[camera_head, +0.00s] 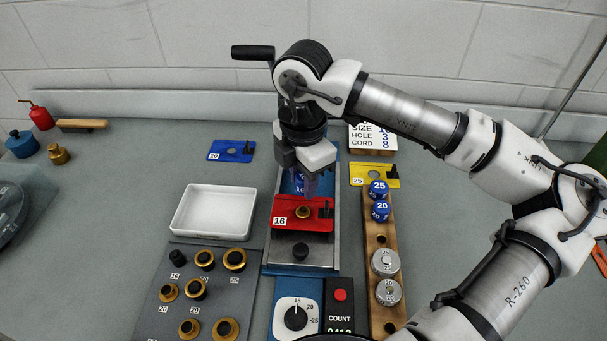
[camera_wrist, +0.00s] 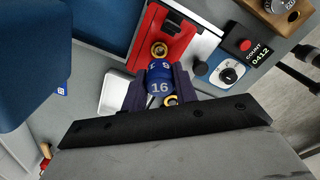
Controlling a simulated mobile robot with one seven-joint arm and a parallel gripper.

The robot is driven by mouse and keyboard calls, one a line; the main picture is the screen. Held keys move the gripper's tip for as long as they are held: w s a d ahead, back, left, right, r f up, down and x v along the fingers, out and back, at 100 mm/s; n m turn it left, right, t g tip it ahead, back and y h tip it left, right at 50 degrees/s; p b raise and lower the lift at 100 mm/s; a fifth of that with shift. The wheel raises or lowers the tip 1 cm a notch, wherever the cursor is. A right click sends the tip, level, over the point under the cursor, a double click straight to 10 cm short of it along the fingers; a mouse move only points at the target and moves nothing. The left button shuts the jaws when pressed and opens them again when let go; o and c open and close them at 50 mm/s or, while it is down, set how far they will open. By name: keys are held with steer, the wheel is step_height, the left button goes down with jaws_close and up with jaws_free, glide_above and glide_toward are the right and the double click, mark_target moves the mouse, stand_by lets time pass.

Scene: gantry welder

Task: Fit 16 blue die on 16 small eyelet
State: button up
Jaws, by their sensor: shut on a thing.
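My gripper (camera_head: 308,184) is shut on the 16 blue die (camera_head: 299,186), just behind and above the red plate marked 16. In the wrist view the die (camera_wrist: 160,84) sits between the fingers, its white 16 facing the camera. The 16 small eyelet (camera_head: 303,212) is a brass ring on the red plate (camera_head: 285,222). It also shows in the wrist view (camera_wrist: 159,50), apart from the die. The die's lower end is partly hidden, so its height over the plate is hard to tell.
A white tray (camera_head: 213,212) lies left of the press. A dark mat (camera_head: 160,312) holds several brass eyelets. A wooden rack (camera_head: 375,240) holds blue dies and steel pieces on the right. Blue (camera_head: 226,152) and yellow (camera_head: 366,173) plates lie behind.

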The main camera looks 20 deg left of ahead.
steer(key=shift+f+b, duration=1)
steer(key=shift+f, duration=1.5)
steer(key=shift+f+b, duration=0.6)
steer(key=shift+b, duration=0.25)
steer(key=o, duration=1.1)
steer(key=shift+o, duration=0.2)
steer(key=shift+r, duration=0.1)
